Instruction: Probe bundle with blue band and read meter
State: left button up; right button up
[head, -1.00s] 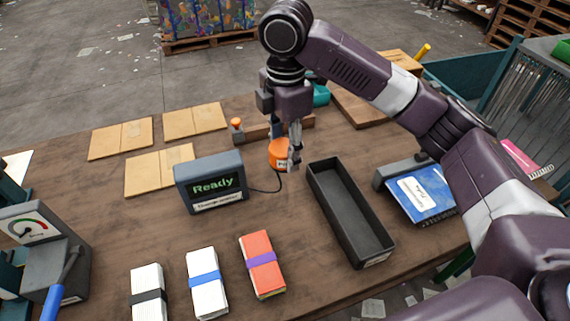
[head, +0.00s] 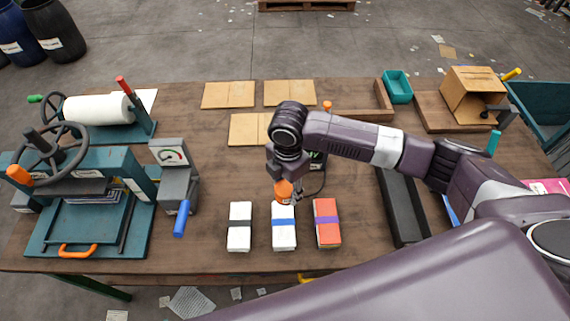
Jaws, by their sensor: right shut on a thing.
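The bundle with the blue band (head: 284,238) is white and lies flat near the table's front edge, between a white bundle with a black band (head: 239,238) and an orange-red bundle with a purple band (head: 327,233). My right gripper (head: 285,181) is shut on the orange probe (head: 283,191), pointing down at the far end of the blue-banded bundle. I cannot tell whether the probe touches it. The meter (head: 317,160) is mostly hidden behind my right gripper and arm, and its display cannot be read. My left gripper is out of view.
A long black tray (head: 402,215) lies right of the bundles, partly under my right arm. A blue-handled device with a dial (head: 175,180) and a teal press (head: 95,245) stand left. Cardboard sheets (head: 228,95) lie at the back. Bare table lies left of the bundles.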

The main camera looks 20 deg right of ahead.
jog(key=shift+s+a+f, duration=0.2)
jog(key=shift+s+a, duration=0.15)
jog(key=shift+a, duration=0.2)
jog(key=shift+f, duration=0.45)
notch_tip(320, 180, down, 5)
jog(key=b, duration=0.6)
jog(key=shift+d+r, duration=0.1)
jog(key=shift+r, duration=0.1)
jog(key=shift+f+b, duration=0.4)
jog(key=shift+b, duration=0.1)
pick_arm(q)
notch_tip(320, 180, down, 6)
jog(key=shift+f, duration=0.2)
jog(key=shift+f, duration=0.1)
pick_arm(e)
jog(key=shift+f, duration=0.4)
jog(key=shift+r, duration=0.1)
